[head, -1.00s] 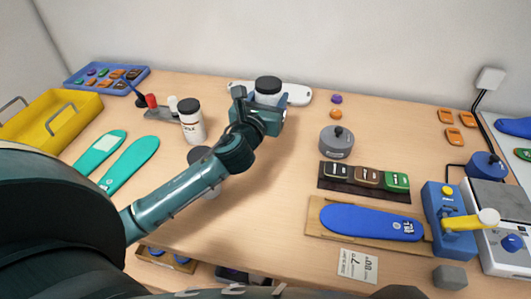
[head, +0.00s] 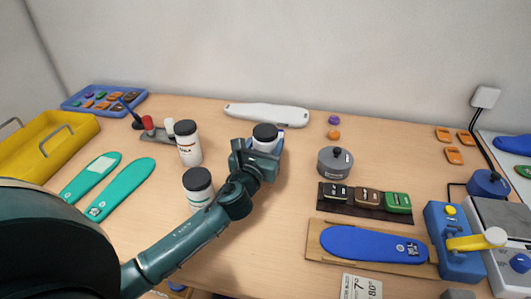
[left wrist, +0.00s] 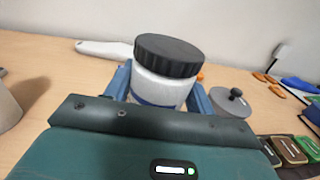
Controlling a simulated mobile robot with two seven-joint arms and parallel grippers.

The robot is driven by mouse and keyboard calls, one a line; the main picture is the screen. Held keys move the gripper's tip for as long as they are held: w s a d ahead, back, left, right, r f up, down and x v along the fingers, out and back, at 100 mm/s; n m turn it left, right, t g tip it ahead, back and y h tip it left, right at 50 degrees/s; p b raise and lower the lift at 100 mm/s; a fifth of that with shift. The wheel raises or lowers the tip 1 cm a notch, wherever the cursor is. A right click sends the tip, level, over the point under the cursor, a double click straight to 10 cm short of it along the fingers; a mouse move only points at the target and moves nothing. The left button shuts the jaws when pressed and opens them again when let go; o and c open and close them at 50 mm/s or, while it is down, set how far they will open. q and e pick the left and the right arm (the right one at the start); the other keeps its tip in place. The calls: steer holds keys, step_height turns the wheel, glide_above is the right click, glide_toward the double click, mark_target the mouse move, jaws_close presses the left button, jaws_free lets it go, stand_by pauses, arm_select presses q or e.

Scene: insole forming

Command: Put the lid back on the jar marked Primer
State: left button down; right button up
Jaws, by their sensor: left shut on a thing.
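My left gripper (head: 258,152) is shut on a white jar (left wrist: 160,88) with a blue band. The jar is upright with a black lid (left wrist: 170,55) on top; it also shows in the head view (head: 265,134). I cannot tell whether the jar touches the table. A second white jar (head: 189,152) with a black lid stands at the back left. A third black-lidded jar (head: 198,188) stands nearer, left of my left forearm. I cannot read which jar is marked Primer, and I see no loose jar lid. My right gripper is out of view.
A white elongated object (head: 267,114) lies behind the held jar. A grey round pot with a knob (head: 335,162) stands to the right, behind a dark rack (head: 324,202). A blue insole (head: 368,243) lies on a board. Teal insoles (head: 122,188) and a yellow tray (head: 40,145) are left.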

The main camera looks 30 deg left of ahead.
arm_select(q)
steer(key=shift+f+b, duration=0.45)
steer(key=shift+f, duration=1)
steer(key=c, duration=0.5)
jaws_free()
steer(key=shift+r, duration=0.2)
steer(key=s, duration=0.3)
steer(key=s+d, duration=0.1)
steer(key=s, duration=0.6)
steer(key=shift+s+d+f+b, duration=0.15)
steer(key=shift+s+d+b, duration=0.1)
steer(key=shift+d+b, duration=0.05)
steer(key=shift+s+d, duration=0.1)
steer(key=shift+s, duration=0.65)
